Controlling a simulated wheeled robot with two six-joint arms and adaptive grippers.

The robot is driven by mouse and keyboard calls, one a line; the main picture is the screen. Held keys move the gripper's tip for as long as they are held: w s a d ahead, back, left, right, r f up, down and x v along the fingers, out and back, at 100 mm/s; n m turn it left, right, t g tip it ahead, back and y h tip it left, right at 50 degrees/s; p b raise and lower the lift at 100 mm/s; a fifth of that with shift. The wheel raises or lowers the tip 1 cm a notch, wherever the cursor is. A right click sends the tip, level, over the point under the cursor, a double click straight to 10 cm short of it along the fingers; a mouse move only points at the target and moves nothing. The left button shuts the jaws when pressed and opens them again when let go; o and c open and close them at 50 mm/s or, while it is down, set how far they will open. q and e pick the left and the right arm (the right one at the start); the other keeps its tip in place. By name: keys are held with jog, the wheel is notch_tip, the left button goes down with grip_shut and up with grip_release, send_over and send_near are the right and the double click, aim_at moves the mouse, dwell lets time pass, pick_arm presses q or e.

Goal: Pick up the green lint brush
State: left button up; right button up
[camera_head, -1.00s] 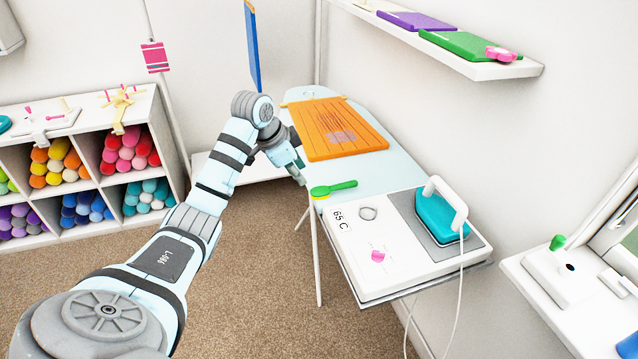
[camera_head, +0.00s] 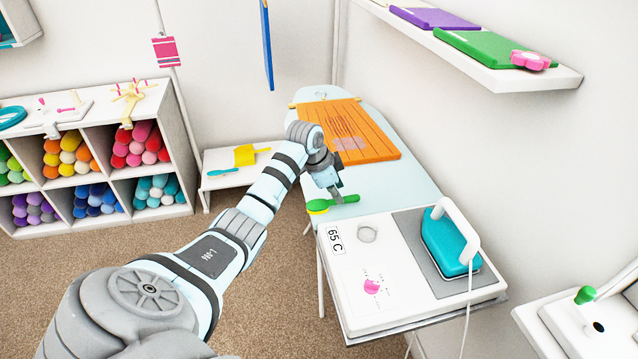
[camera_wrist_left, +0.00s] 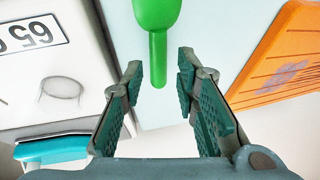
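The green lint brush (camera_head: 318,206) lies on the pale blue ironing board (camera_head: 410,190), near its left edge and the white iron station. Its handle points right, partly behind my left gripper (camera_head: 336,195), which is at the handle. In the left wrist view the brush (camera_wrist_left: 157,45) points its handle end between the fingertips of my left gripper (camera_wrist_left: 160,72). The fingers are apart and I see no contact with the handle. I cannot tell the remaining height gap. My right gripper is not in view.
An orange pleated board (camera_head: 375,148) lies farther back on the ironing board. The iron station (camera_head: 350,265) with a teal iron (camera_head: 448,245) is close in front. A wall shelf (camera_head: 550,80) overhangs at the right. Yarn cubbies (camera_head: 90,165) stand left.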

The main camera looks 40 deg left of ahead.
aim_at(334, 203)
pick_arm(q)
jog(key=x, duration=0.4)
jog(key=shift+w+f+b, duration=0.15)
jog(key=shift+w+b, duration=0.1)
jog(key=shift+b, duration=0.15)
jog(key=shift+f, duration=0.15)
jog(key=shift+s+r, duration=0.25)
jog(key=shift+c, duration=0.3)
grip_shut()
jog(key=shift+w, duration=0.1)
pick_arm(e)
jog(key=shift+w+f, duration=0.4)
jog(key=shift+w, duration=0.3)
